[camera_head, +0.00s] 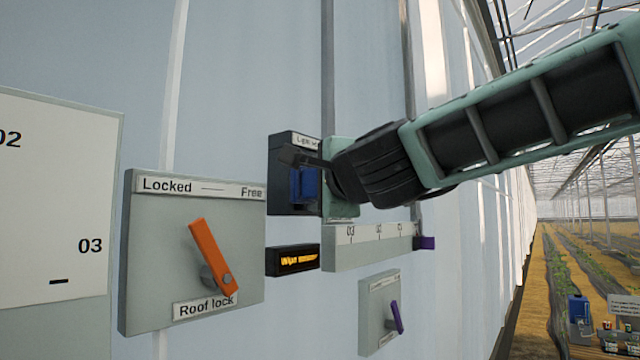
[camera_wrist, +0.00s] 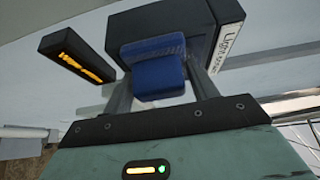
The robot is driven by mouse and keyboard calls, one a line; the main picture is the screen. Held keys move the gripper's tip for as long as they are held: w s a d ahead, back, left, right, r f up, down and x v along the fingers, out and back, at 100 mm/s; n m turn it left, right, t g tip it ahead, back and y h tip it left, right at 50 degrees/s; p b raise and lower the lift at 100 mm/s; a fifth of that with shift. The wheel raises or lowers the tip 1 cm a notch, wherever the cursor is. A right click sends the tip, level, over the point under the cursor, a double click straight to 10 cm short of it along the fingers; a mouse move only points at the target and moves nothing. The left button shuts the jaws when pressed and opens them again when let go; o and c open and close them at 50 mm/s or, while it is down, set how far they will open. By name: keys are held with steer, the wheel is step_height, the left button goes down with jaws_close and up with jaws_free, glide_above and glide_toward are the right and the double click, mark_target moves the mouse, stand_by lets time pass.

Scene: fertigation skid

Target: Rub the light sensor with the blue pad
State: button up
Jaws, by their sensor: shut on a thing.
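The light sensor (camera_head: 281,196) is a dark box on the wall with a white label; it also shows in the wrist view (camera_wrist: 190,22). My gripper (camera_head: 302,172) is in front of it, shut on the blue pad (camera_head: 304,188). In the wrist view the blue pad (camera_wrist: 157,78) sits between the two dark fingers, right at the sensor's front. The pad and my gripper cover much of the sensor face. I cannot tell for sure whether the pad touches it.
A dark display (camera_head: 292,261) with orange "Wipe" text is below the sensor. A roof lock panel (camera_head: 155,265) with an orange lever (camera_head: 211,258) stands left. A scale bar (camera_head: 345,258) with a purple slider (camera_head: 425,243) and a small purple-lever panel (camera_head: 372,325) are below my gripper.

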steer(key=shift+w+d+b, duration=1.1)
steer(key=shift+w+d, duration=1.1)
steer(key=shift+w, duration=0.6)
steer(key=shift+s+a+p, duration=0.7)
steer(key=shift+s+a, duration=0.45)
steer(key=shift+s, duration=0.3)
steer(key=shift+s+a+p, duration=0.7)
steer(key=shift+s+a, duration=0.4)
steer(key=shift+s, duration=0.3)
steer(key=shift+r+p, duration=0.7)
steer(key=w+d+b, duration=0.3)
steer(key=w+d, duration=0.2)
steer(key=w, duration=0.1)
steer(key=shift+w, duration=0.3)
steer(key=shift+f, duration=0.1)
steer(key=shift+s+a+p, duration=0.55)
steer(key=shift+s+a, duration=0.3)
steer(key=shift+s, duration=0.25)
steer(key=shift+s+a+p, duration=0.5)
steer(key=shift+s+a, duration=0.35)
steer(key=shift+s, duration=0.2)
steer(key=shift+s+a+p, duration=0.55)
steer(key=shift+s+a, duration=0.3)
steer(key=shift+s, duration=0.25)
